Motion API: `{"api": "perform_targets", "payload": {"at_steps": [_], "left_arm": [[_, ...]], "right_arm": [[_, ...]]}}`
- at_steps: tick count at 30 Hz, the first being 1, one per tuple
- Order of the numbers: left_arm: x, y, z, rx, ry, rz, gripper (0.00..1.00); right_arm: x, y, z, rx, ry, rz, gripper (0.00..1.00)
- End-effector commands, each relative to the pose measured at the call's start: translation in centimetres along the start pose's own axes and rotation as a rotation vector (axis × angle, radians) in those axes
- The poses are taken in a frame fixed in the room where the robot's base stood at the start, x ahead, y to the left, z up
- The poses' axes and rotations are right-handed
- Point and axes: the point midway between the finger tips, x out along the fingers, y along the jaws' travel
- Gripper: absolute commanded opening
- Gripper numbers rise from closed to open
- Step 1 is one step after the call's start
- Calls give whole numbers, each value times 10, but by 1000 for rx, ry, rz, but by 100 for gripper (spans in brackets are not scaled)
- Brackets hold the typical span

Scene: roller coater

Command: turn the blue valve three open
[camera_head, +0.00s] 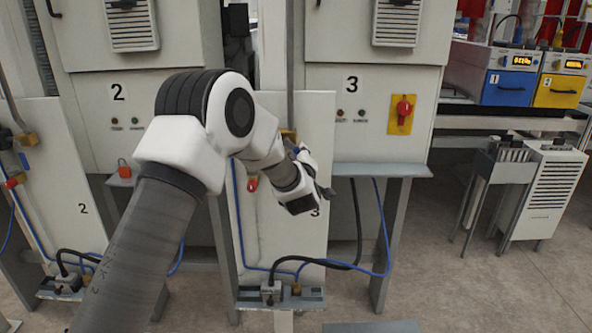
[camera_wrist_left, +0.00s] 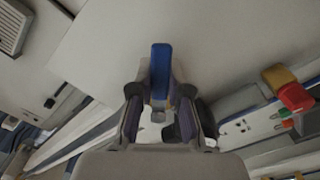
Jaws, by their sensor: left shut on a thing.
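The blue valve handle (camera_wrist_left: 161,72) stands upright in the left wrist view as a flat blue bar. My left gripper (camera_wrist_left: 161,108) has its two dark fingers on either side of the handle's lower part, closed on it. In the head view, my left arm reaches to the white panel marked 3 (camera_head: 312,110), and my left gripper (camera_head: 322,189) is in front of it. My wrist hides most of the valve in the head view. My right gripper is in neither view.
A red valve handle (camera_head: 252,184) shows left of my wrist. Blue hoses (camera_head: 240,225) and a black hose run below. A red switch (camera_head: 403,112) on a yellow plate is at right. Panel 2 (camera_head: 60,180) stands at left. The floor at right (camera_head: 490,285) is clear.

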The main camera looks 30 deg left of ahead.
Motion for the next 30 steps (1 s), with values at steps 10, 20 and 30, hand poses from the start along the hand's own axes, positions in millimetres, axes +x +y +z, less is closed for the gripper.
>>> {"api": "perform_targets", "payload": {"at_steps": [10,20,30], "left_arm": [[0,11,2,-327,2,3,0],[0,23,-6,-599,1,2,0],[0,30,-12,-745,1,0,0]], "right_arm": [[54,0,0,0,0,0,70],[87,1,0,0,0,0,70],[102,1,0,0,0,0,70]]}}
